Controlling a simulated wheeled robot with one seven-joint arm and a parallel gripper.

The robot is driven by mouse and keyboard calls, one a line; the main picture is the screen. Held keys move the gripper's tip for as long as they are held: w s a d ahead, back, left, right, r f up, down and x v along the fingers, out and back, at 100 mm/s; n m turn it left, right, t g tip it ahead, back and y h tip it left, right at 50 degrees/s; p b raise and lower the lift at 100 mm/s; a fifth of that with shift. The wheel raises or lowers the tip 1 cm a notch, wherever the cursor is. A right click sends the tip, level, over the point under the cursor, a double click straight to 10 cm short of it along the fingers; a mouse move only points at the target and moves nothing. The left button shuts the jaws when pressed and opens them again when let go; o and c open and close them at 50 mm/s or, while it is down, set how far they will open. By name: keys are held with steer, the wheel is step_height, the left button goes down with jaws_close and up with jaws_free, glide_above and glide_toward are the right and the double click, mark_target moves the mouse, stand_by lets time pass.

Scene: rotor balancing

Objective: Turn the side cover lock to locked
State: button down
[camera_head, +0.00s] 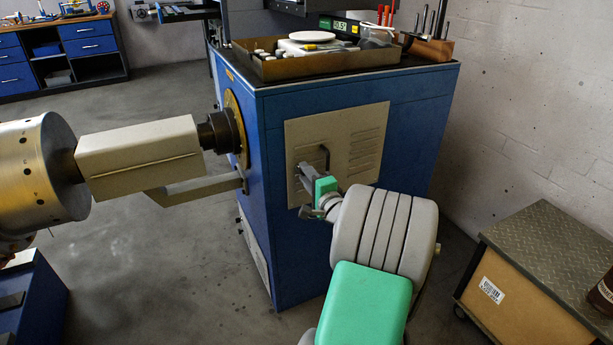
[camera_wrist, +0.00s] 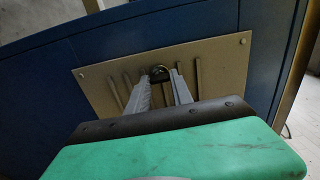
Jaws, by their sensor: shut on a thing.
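The side cover (camera_head: 363,133) is a beige, slotted plate on the blue machine's side; it also shows in the wrist view (camera_wrist: 222,55). A dark upright handle (camera_head: 325,157) stands out from it. My gripper (camera_head: 304,169) reaches the cover just left of and below this handle. In the wrist view, the grey fingers of my gripper (camera_wrist: 160,77) point at the cover with a small gap between them, and a dark rounded part (camera_wrist: 159,71) shows at their tips. The gripper is shut on the side cover lock, which the fingers mostly hide; its turn angle cannot be read.
The blue machine (camera_head: 412,115) carries a tray (camera_head: 290,69) of parts on top. A large silver rotor (camera_head: 42,172) and a beige housing (camera_head: 138,158) are at left. Open floor lies left of the machine.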

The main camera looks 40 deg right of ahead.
steer(key=c, duration=1.1)
jaws_free()
steer(key=p+v, duration=0.1)
steer(key=v, duration=0.6)
steer(key=shift+s+a, duration=0.15)
steer(key=shift+s, duration=0.25)
steer(key=shift+r, duration=0.1)
